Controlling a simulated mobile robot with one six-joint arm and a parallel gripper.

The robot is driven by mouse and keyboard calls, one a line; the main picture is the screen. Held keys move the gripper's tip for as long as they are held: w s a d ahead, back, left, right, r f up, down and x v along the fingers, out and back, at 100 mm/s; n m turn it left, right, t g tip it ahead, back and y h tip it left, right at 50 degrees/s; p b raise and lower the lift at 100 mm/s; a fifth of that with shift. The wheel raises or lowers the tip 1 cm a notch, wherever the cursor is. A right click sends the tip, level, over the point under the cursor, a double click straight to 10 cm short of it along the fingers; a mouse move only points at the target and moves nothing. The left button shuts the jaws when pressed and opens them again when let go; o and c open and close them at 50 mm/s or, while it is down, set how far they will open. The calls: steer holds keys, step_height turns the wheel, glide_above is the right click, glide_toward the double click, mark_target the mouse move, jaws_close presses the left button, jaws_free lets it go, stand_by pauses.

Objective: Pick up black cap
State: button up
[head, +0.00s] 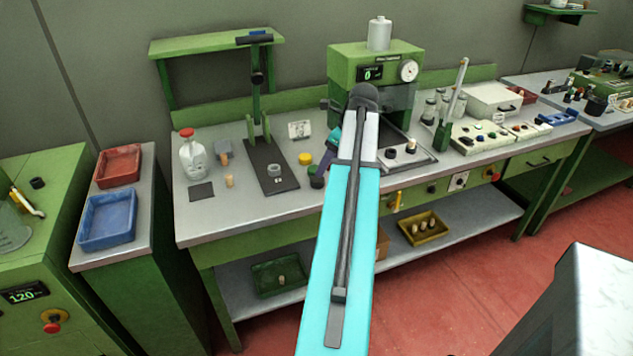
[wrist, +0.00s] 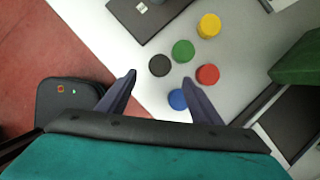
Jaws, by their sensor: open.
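The black cap (wrist: 160,65) is a small round disc on the grey bench top. In the wrist view it lies ahead of my gripper (wrist: 160,80), between the lines of the two fingers and nearer the left one. The fingers are apart with nothing held between them. In the head view the black cap (head: 316,183) is near the bench's front edge, just in front of the green cap (head: 317,170). My gripper (head: 322,165) is beside it there, partly hidden by my arm. The height of my fingers above the cap is hard to tell.
Close by lie a green cap (wrist: 183,51), a red cap (wrist: 207,74), a blue cap (wrist: 177,99) partly behind the right finger, and a yellow cap (wrist: 208,25). A dark press base (head: 270,180) stands left, a green machine (head: 350,62) behind.

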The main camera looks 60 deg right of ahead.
mark_target(318, 179)
steer(key=shift+x, duration=1.1)
steer(key=shift+p+x, duration=0.7)
steer(key=shift+x, duration=1.9)
steer(key=shift+w+a, duration=0.1)
steer(key=c, duration=1.1)
